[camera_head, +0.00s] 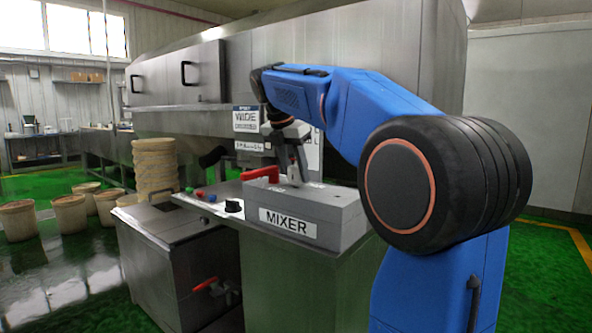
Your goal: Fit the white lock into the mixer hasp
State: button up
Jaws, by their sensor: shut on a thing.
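The grey box labelled MIXER (335,208) stands on a steel cabinet in the middle of the view. A red lever (260,174) sticks out at its upper left. My gripper (295,176) points down right over the top of the box, just right of the red lever. It is shut on a small pale thing, apparently the white lock, which the fingers mostly hide. I cannot make out the hasp or tell whether the lock touches it.
Small red, blue and green buttons and a black knob (233,206) sit left of the box. A stack of tan tubs (155,165) stands further left. More tubs (70,214) stand on the wet green floor. A large steel machine (350,45) rises behind.

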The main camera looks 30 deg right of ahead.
jog(key=shift+f, duration=0.4)
jog(key=o, duration=1.2)
jog(key=v, duration=1.7)
jog(key=shift+r, duration=0.2)
